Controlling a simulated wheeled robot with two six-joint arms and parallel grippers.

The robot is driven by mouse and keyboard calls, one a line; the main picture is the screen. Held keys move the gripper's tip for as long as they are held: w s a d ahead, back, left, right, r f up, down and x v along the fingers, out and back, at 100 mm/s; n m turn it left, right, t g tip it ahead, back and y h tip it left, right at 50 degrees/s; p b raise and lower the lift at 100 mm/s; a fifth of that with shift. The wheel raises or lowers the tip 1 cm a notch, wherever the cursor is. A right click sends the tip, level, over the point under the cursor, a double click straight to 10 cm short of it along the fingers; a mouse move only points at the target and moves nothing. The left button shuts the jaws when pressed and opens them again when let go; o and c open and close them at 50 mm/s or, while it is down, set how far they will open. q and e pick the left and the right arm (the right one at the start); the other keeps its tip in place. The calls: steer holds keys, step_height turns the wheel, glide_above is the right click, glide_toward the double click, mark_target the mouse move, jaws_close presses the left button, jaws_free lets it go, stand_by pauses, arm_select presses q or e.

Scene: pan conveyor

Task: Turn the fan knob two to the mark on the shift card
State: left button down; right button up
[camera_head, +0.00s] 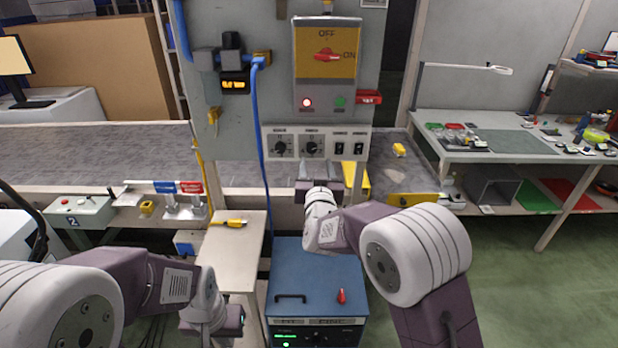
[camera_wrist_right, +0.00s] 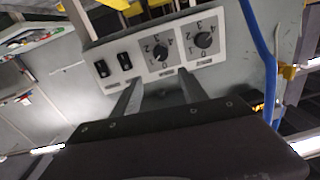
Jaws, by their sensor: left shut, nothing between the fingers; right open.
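A white control strip (camera_head: 268,140) on the grey panel carries two black knobs side by side and two black switches. The right-hand knob (camera_head: 312,148) is next to the switches; in the right wrist view, turned over, this knob (camera_wrist_right: 161,53) has a dial numbered 0 to 4. The other knob (camera_head: 281,148) also shows in the right wrist view (camera_wrist_right: 203,40). My right gripper (camera_head: 308,186) is open and empty just below the strip; its fingers (camera_wrist_right: 158,80) point toward the switch-side knob, apart from it. My left gripper (camera_head: 238,320) is shut and empty, low at left. No readable shift card shows.
A yellow ON/OFF switch box (camera_head: 327,65) sits above the strip, with a red tag (camera_head: 369,97) beside it. A blue cable (camera_head: 262,130) hangs left of the knobs. A blue cabinet (camera_head: 300,270) stands below, and a conveyor (camera_head: 90,150) runs behind.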

mark_target(312, 150)
steer(key=w, duration=0.3)
steer(key=w+f+p, duration=0.1)
steer(key=w, duration=0.4)
steer(key=shift+w+a+f+p, duration=0.25)
steer(key=shift+w+a+p, duration=0.05)
steer(key=shift+p, duration=0.1)
steer(key=shift+w, duration=0.3)
steer(key=shift+a+r, duration=0.1)
steer(key=shift+a, duration=0.1)
arm_select(q)
steer(key=shift+w+d+r, duration=0.15)
steer(key=shift+d+r, duration=0.05)
steer(key=shift+r, duration=0.2)
steer(key=shift+w+d+r, duration=0.15)
steer(key=shift+r, duration=0.2)
arm_select(e)
steer(key=shift+w, duration=0.1)
jaws_close()
arm_select(q)
steer(key=shift+w, duration=0.1)
